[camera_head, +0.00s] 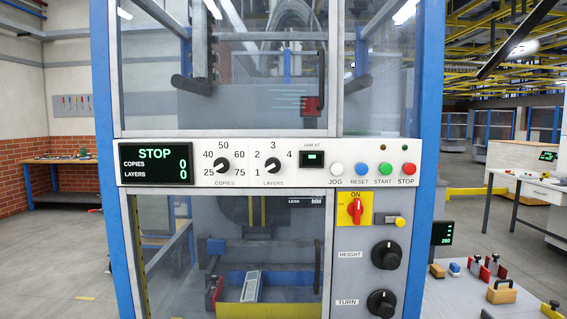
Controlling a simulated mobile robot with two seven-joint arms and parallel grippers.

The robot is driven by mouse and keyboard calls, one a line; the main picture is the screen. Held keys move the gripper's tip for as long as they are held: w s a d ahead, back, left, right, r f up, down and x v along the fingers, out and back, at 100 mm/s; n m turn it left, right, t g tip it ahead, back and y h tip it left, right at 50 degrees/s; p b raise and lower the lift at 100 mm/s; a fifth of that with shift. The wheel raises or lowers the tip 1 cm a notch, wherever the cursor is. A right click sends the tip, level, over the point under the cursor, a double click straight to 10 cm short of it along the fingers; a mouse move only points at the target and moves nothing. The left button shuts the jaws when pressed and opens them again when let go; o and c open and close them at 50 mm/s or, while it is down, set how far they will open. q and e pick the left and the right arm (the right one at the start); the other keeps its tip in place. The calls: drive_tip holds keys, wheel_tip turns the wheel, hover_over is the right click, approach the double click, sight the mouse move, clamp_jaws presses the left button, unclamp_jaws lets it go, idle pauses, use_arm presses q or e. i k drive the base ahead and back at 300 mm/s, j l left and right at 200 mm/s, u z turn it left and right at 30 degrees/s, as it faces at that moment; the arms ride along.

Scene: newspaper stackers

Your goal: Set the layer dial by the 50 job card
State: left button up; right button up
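The layer dial (272,166) is a black knob marked LAYERS on the white control panel (310,150), with numbers 1 to 4 around it. Its white pointer line is too small to read for certain. To its left is a similar COPIES dial (222,166), numbered 25, 40, 50, 60 and 75. The black display (155,164) reads STOP, COPIES 0 and LAYERS 0. I cannot make out a 50 job card. Neither of my grippers is in view, and nothing covers the panel.
Below are a red ON switch (356,209), HEIGHT knob (386,255) and TURN knob (381,304). A grey table (460,300) holds small handled items at lower right.

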sight(273, 165)
drive_tip(key=i+l+u, duration=0.1)
drive_tip(key=l, duration=0.35)
drive_tip(key=i+l+u, duration=0.15)
drive_tip(key=i+l, duration=0.15)
drive_tip(key=l, duration=0.15)
drive_tip(key=i+l+u, duration=0.1)
drive_tip(key=l, duration=0.4)
drive_tip(key=i+l+u, duration=0.15)
drive_tip(key=l, duration=0.35)
drive_tip(key=i+l+u, duration=0.1)
drive_tip(key=l, duration=0.4)
drive_tip(key=i+l+u, duration=0.15)
drive_tip(key=l, duration=0.4)
